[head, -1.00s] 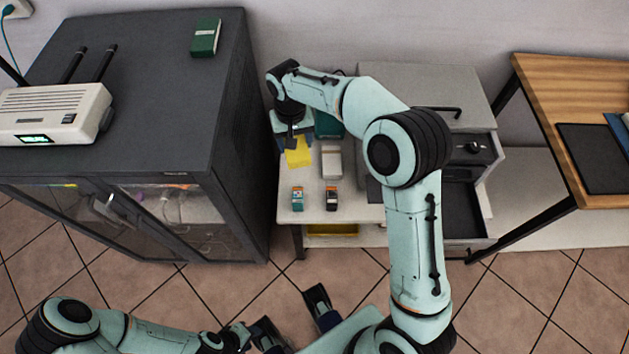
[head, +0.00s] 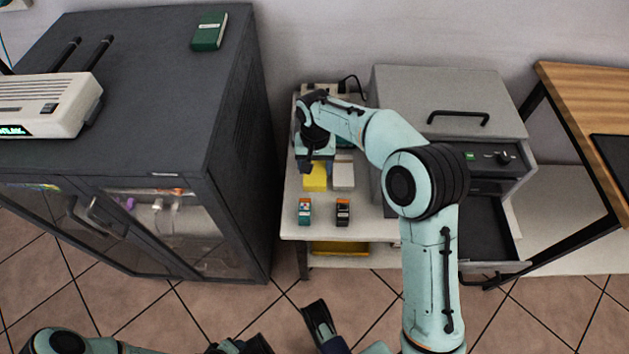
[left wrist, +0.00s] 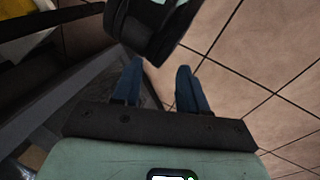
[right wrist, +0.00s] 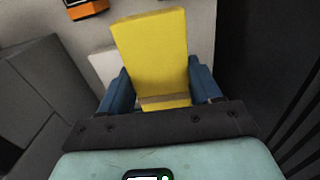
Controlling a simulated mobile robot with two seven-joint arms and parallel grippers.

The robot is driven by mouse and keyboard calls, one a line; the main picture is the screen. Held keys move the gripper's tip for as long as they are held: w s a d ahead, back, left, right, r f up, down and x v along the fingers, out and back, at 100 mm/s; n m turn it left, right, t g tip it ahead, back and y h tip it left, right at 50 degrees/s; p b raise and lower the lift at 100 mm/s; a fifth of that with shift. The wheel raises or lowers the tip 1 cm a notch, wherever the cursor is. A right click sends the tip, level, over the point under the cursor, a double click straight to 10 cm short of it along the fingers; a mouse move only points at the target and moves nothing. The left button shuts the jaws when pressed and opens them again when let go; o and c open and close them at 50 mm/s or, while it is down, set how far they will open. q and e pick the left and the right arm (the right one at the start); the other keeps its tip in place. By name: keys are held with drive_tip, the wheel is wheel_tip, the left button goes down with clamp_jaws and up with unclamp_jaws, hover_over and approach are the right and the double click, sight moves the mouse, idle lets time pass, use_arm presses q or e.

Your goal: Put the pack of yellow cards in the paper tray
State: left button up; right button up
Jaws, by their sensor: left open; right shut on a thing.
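The pack of yellow cards (head: 315,178) is at the left side of the small white table. My right gripper (right wrist: 158,68) is shut on it; in the right wrist view the yellow pack (right wrist: 152,55) stands between the two blue fingers. In the head view this gripper (head: 308,165) reaches down over the pack from behind. I cannot tell how far the pack is above the tabletop. The paper tray (head: 470,237) is the dark tray pulled out low in the grey printer, right of my right arm, which partly covers it. My left gripper (left wrist: 160,67) is open and empty, over the floor.
A light grey box (head: 343,173) is right of the pack. Two small cartridges, one teal and orange (head: 304,211), one black and orange (head: 342,212), stand in front. The printer (head: 440,90) stands on the right. A dark cabinet (head: 160,120) rises close on the left.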

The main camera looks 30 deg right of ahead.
sight(315, 179)
use_arm(q)
drive_tip(key=shift+w+a+f+t+y+b, duration=0.15)
drive_tip(key=shift+w+a+f+t+b, duration=0.2)
drive_tip(key=shift+w, duration=0.3)
drive_tip(key=shift+w+a+f+t+y+b, duration=0.15)
drive_tip(key=shift+w+a+f+b, duration=0.2)
drive_tip(key=shift+w+f, duration=0.25)
use_arm(e)
drive_tip(key=shift+f, duration=3.4)
drive_tip(key=shift+f, duration=0.15)
drive_tip(key=o, duration=0.9)
use_arm(q)
drive_tip(key=shift+w, duration=0.1)
use_arm(e)
drive_tip(key=shift+o, duration=0.2)
